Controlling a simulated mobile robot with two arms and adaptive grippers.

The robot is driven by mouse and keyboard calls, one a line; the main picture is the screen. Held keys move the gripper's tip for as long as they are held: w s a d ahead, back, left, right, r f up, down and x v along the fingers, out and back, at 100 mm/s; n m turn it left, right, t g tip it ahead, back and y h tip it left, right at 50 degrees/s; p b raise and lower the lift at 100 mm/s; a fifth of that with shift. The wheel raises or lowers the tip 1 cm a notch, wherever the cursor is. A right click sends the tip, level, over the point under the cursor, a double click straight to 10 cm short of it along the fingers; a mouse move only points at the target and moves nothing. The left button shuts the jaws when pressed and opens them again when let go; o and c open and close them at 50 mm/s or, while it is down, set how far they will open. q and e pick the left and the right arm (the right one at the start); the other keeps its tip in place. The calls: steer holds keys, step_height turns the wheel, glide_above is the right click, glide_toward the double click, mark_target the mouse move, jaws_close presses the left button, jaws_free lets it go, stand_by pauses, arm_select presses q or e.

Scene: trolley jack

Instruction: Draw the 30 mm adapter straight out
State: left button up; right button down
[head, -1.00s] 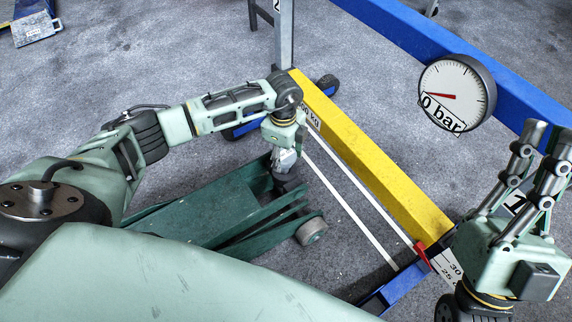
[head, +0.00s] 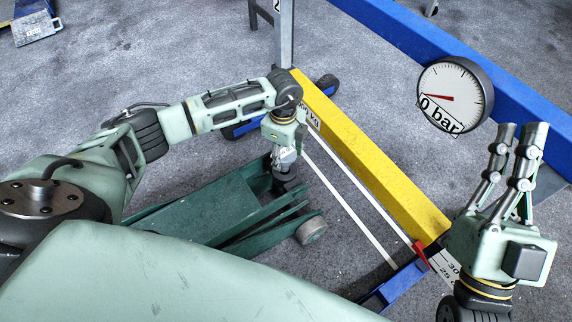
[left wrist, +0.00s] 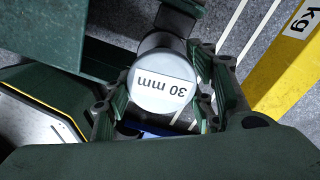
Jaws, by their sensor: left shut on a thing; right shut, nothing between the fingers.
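The 30 mm adapter (left wrist: 165,88) shows in the left wrist view as a pale round cap with a "30 mm" label, between the fingers of my left gripper (left wrist: 157,113). My left gripper (head: 286,162) is shut on it and points down over the lifting end of the green trolley jack (head: 195,213). In the head view the gripper hides most of the adapter, and I cannot tell whether it is seated in the jack or clear of it. My right gripper (head: 521,138) is shut and empty, fingers up, at the right.
A yellow beam (head: 370,160) runs diagonally beside the jack, with a blue beam (head: 400,30) behind. A round gauge (head: 455,93) reads 0 bar near my right gripper. A red pointer (head: 422,256) sits at a scale. Grey floor lies open between the beams.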

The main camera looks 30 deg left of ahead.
arm_select(q)
steer(key=shift+r+p, duration=0.35)
steer(key=shift+r, duration=0.4)
arm_select(e)
steer(key=shift+w+a+f+g+h, duration=0.1)
steer(key=shift+w+f+g+h, duration=0.05)
steer(key=shift+w+f+g, duration=0.55)
steer(key=shift+w+d+f+g+h, duration=0.1)
steer(key=shift+w+f+g, duration=0.35)
steer(key=shift+f, duration=0.5)
steer(key=shift+w+a+f+g+h, duration=0.1)
steer(key=shift+w+f+g+h, duration=0.05)
steer(key=shift+w+f+g, duration=0.55)
steer(key=shift+s+f, duration=0.15)
